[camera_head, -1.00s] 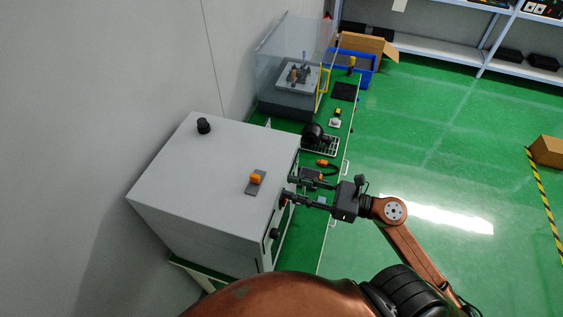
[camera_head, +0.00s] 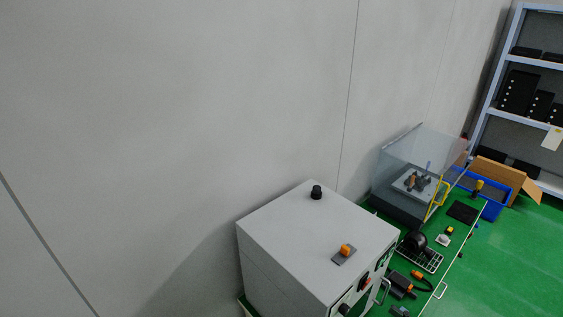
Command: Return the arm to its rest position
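Neither of my arms nor grippers shows in the head view now. The grey cabinet (camera_head: 300,235) stands at the lower middle against the wall. It has a black knob (camera_head: 316,192) and an orange switch (camera_head: 345,250) on top. Its front face, with a red-orange knob (camera_head: 365,281) and a handle (camera_head: 383,291), is seen at a slant.
Shelves (camera_head: 490,115) stand at the back right. Green floor (camera_head: 530,260) is clear at the right.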

